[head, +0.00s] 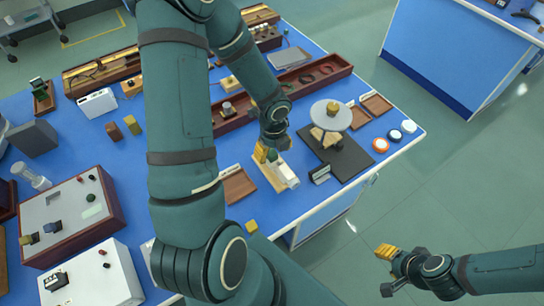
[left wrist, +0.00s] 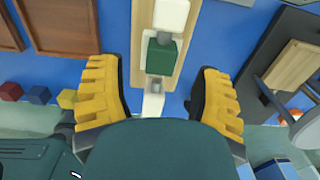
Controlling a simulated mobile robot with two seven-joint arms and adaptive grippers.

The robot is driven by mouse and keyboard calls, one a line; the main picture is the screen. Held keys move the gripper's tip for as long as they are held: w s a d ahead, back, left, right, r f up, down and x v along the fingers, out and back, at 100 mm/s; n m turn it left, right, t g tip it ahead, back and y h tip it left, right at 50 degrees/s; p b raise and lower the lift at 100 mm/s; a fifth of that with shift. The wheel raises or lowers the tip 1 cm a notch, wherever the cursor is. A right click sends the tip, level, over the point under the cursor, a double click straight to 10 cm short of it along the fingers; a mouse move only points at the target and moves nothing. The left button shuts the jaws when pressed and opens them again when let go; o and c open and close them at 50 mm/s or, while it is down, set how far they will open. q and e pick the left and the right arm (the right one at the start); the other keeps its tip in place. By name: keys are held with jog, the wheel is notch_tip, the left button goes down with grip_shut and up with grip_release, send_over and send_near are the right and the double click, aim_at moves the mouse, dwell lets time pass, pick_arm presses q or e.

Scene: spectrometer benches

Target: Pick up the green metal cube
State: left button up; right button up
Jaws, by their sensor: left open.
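The green cube (left wrist: 165,57) sits on a narrow light wooden board (left wrist: 147,30) in the left wrist view. A white block (left wrist: 171,15) is on its far side and a pale fitting (left wrist: 153,100) on its near side. My left gripper (left wrist: 160,95) is open, with its yellow fingers apart on either side of the board. The cube lies beyond the fingertips, and nothing is held. In the head view my left gripper (head: 268,153) is over the board (head: 270,178); I cannot make out the cube there. My right gripper (head: 385,265) is off the table; its opening is unclear.
A dark mat (head: 350,158) with a round-topped stand (head: 330,115) is right of the board. A brown tray (head: 238,186) lies left of it. Red (left wrist: 10,91), blue (left wrist: 39,95) and yellow (left wrist: 67,98) cubes show in the left wrist view. Blue tabletop separates these.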

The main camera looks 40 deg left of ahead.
pick_arm(q)
notch_tip(320, 180, down, 3)
jog(key=shift+r+b, duration=0.15)
jog(key=shift+b, duration=0.15)
grip_shut()
